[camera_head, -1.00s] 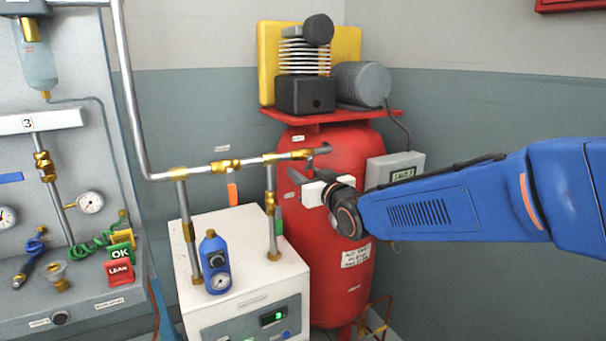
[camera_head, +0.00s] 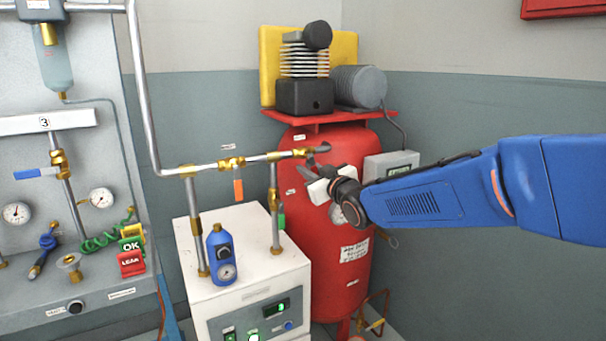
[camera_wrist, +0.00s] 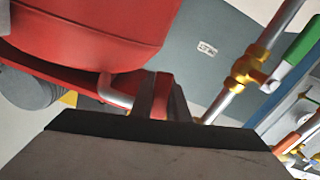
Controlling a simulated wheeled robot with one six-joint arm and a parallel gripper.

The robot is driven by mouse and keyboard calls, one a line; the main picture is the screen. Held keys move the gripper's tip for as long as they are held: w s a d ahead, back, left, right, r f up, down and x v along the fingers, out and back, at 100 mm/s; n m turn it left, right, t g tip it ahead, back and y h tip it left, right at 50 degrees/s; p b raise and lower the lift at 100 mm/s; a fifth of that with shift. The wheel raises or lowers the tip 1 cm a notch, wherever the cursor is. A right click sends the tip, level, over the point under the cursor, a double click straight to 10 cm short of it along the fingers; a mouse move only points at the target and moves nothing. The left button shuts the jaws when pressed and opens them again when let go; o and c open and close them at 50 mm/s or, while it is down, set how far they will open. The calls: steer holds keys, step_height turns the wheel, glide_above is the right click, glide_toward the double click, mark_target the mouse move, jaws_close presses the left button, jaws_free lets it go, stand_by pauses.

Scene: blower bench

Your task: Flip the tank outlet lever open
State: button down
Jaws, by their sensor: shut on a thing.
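My gripper (camera_head: 307,177) is in front of the red tank (camera_head: 328,250), just below the brass tank outlet valve (camera_head: 304,153) at the right end of the upper pipe. In the wrist view, my gripper (camera_wrist: 161,98) has its two fingers close together on a narrow red piece, which looks like the tank outlet lever (camera_wrist: 162,95). The lever cannot be made out in the head view. The tank (camera_wrist: 95,35) fills the upper left of the wrist view, with a grey pipe elbow (camera_wrist: 114,92) beside the fingers.
A white dryer cabinet (camera_head: 240,250) stands left of the tank. Above it are an orange lever (camera_head: 238,190) and a green lever (camera_head: 282,220). A blue filter bottle (camera_head: 221,256) is at its front. A grey panel (camera_head: 60,290) with gauges is further left. A display box (camera_head: 391,165) is behind my arm.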

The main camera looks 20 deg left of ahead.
steer(key=shift+w+d+r+n, duration=0.15)
steer(key=shift+w+d+n, duration=0.05)
steer(key=shift+n, duration=0.55)
steer(key=shift+w+d+r+n, duration=0.1)
steer(key=shift+w+d+n, duration=0.1)
steer(key=shift+n, duration=0.5)
steer(key=shift+w+d+r+n, duration=0.15)
steer(key=shift+w+n, duration=0.05)
steer(key=shift+n, duration=0.55)
steer(key=c, duration=1.7)
jaws_free()
